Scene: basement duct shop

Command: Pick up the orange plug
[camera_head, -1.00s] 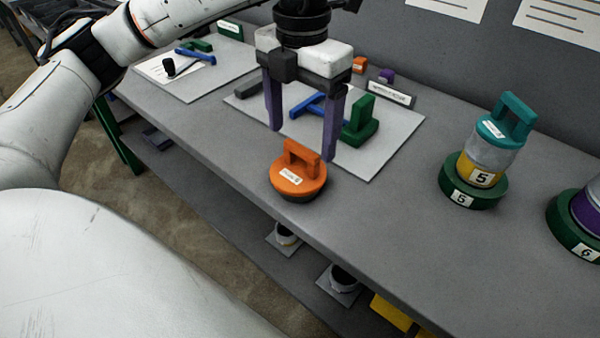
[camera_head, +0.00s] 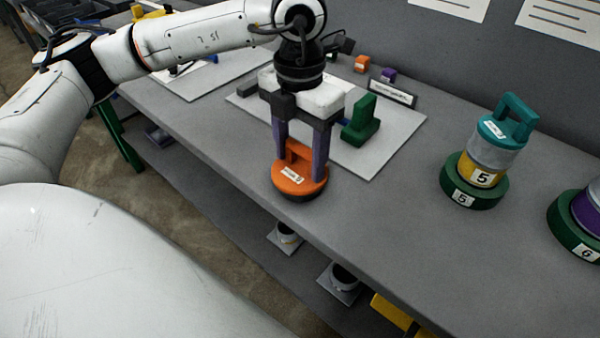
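The orange plug (camera_head: 301,183) is a round disc with a block handle on top and a small white label. It stands upright on the grey bench near its front edge. My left gripper (camera_head: 303,163) points down over the plug, with its two purple fingers apart on either side of the handle. The fingers hide part of the handle, and a gap shows between the handle and the right finger. My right gripper is not in view.
A green handled block (camera_head: 362,122) stands on a light grey mat (camera_head: 391,143) behind the gripper. A teal-topped stack (camera_head: 497,140) sits on a green base (camera_head: 474,190) at right. Bench room between plug and stack is clear. A lower shelf holds several items.

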